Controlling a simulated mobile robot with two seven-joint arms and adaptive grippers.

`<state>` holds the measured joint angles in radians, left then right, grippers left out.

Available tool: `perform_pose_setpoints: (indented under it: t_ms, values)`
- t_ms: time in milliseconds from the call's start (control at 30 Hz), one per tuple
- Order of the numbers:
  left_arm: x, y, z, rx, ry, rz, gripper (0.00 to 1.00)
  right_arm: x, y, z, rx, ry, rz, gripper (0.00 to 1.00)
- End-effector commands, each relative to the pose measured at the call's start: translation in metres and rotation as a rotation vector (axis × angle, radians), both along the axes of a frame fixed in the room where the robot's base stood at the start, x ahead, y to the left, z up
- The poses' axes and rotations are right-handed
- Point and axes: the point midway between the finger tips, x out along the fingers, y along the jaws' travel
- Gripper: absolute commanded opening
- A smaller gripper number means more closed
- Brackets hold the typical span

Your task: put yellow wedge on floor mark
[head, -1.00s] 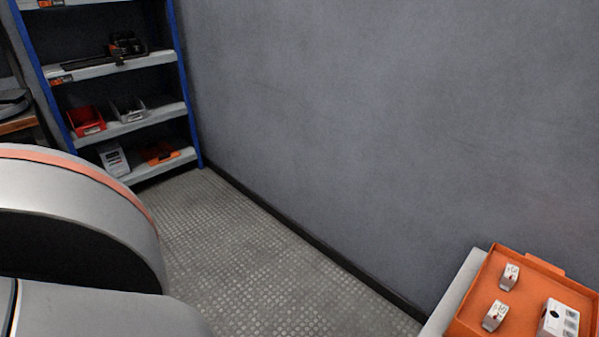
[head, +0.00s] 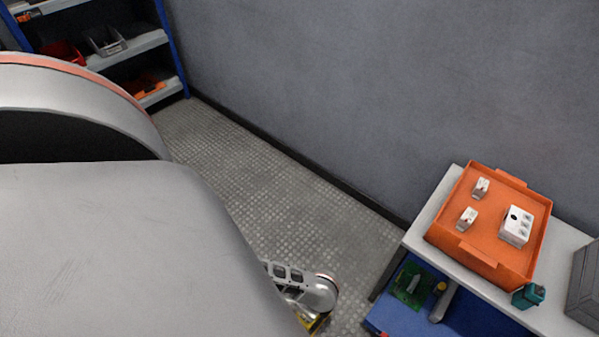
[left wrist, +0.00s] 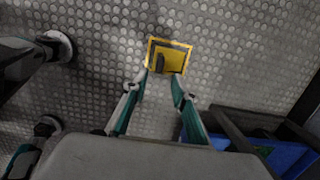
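In the left wrist view, a yellow wedge (left wrist: 175,62) with a dark patch at its left lies inside the yellow and black square floor mark (left wrist: 170,41). Whether the wedge rests flat is hard to tell. My left gripper (left wrist: 162,77) has its two teal fingers apart, with their tips at the near edge of the mark. The wedge shows just beyond the tips, and I see no finger closed on it. In the head view, part of my left gripper (head: 300,288) shows low in the middle, with a bit of yellow below it. My right gripper is not in view.
A workbench (head: 420,237) at the right carries an orange tray (head: 495,225) with white parts. A teal item (head: 528,296) is beside the tray. The blue lower shelf (head: 400,318) holds a green board. A shelf rack (head: 175,45) stands far left. The floor (head: 260,190) along the wall is clear.

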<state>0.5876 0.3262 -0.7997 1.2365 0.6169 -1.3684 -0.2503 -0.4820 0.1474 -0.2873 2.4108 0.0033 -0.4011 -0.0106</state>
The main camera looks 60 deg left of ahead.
Motion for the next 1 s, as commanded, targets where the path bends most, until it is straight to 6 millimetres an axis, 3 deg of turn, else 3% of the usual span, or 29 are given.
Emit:
perform_pose_setpoints:
  t_ms: [33, 200, 833, 933, 1000]
  values:
    - [0.007, -0.001, 0.013, 0.0, -0.012, 0.001, 0.27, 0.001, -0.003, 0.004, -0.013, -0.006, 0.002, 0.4]
    - [0.002, -0.002, 0.023, 0.001, -0.003, 0.001, 0.27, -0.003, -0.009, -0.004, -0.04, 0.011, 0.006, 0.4]
    - [-0.001, -0.002, 0.022, 0.001, 0.003, 0.0, 0.27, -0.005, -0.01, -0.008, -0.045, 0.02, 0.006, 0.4]
    - [0.009, -0.002, 0.031, 0.001, -0.014, 0.0, 0.27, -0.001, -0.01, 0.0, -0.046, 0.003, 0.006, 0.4]
    - [0.028, -0.003, 0.051, 0.001, -0.046, 0.0, 0.27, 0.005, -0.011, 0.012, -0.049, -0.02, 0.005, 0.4]
